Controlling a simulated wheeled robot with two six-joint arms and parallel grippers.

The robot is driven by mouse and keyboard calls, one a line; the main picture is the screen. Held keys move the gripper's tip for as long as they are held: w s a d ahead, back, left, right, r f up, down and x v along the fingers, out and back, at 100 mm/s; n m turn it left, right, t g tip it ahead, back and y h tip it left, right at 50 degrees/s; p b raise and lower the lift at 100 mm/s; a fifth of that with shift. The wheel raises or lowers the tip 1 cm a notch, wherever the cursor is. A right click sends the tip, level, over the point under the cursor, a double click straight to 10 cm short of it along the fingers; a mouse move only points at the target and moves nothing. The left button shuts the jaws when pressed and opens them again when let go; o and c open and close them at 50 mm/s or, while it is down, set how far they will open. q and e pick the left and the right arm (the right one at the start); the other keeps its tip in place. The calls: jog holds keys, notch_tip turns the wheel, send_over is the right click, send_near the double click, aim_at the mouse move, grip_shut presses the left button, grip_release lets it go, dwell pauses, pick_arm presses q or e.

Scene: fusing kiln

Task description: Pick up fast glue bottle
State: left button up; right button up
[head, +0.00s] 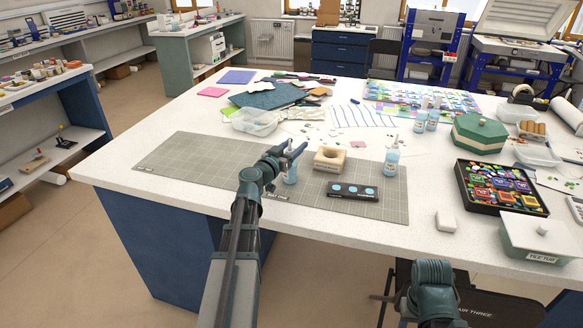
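A small bottle with pale blue contents (290,174) stands on the grey cutting mat (190,152), right at my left gripper (297,150). The gripper's fingers are at the bottle's top and hide it; whether they touch or close on it I cannot tell. A small label strip lies on the mat just left of the bottle's base, partly hidden by my arm. A similar bottle (391,161) stands at the mat's right end, and two more bottles (420,121) stand behind it. Their labels are too small to read. Of my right arm only a part shows at the bottom; its gripper is out of view.
A wooden block with a hole (329,159) and a black holder with blue discs (353,191) sit right of the near bottle. A clear tub (255,122) stands behind. A black tray of colourful pieces (464,190) lies at right. The mat's left part is clear.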

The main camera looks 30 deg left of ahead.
pick_arm(q)
grip_shut()
dwell(1.2)
